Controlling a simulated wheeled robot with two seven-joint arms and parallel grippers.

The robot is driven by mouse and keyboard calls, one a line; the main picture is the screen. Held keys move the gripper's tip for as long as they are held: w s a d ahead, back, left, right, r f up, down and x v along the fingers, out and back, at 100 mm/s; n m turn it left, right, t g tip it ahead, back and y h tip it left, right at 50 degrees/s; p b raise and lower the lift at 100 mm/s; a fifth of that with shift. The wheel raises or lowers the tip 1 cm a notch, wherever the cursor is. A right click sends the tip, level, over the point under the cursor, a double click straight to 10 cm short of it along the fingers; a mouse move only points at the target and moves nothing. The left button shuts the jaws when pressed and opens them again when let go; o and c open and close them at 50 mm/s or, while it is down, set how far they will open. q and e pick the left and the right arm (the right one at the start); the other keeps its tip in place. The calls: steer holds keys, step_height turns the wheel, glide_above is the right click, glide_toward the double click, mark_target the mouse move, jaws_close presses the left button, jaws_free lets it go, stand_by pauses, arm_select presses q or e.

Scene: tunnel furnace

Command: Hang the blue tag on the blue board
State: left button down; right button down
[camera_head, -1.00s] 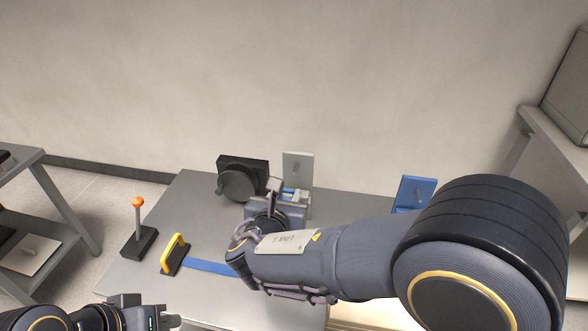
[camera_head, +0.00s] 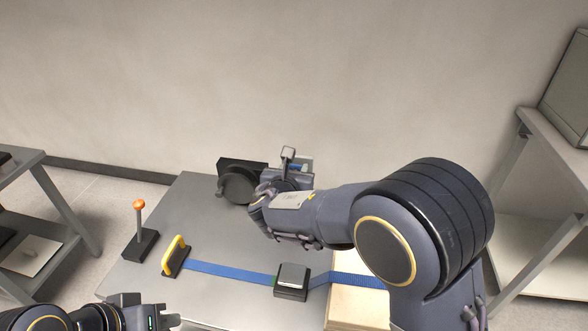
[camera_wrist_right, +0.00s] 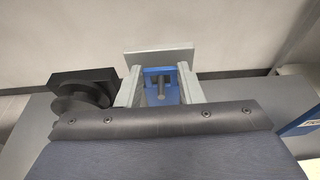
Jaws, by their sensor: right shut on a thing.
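My right gripper (camera_head: 297,168) is shut on the blue tag, which shows between its fingers in the right wrist view (camera_wrist_right: 148,88). The tag is in front of an upright grey board (camera_wrist_right: 160,57), and a short grey peg (camera_wrist_right: 161,80) shows at the tag's middle. I cannot tell whether the peg passes through the tag. The blue board (camera_wrist_right: 303,121) is at the right edge of the wrist view, partly cut off; my right arm hides it in the head view. My left gripper (camera_head: 166,318) is at the bottom left, away from these things; its jaw state is unclear.
A black device with a round handle (camera_head: 238,184) stands left of the grey board. An orange-knobbed lever (camera_head: 139,228), a yellow-handled block (camera_head: 175,256), a blue strap (camera_head: 232,271) and a black box (camera_head: 292,281) are on the grey table.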

steer(key=shift+f, duration=0.2)
steer(key=c, duration=1)
jaws_free()
steer(key=shift+r, duration=0.15)
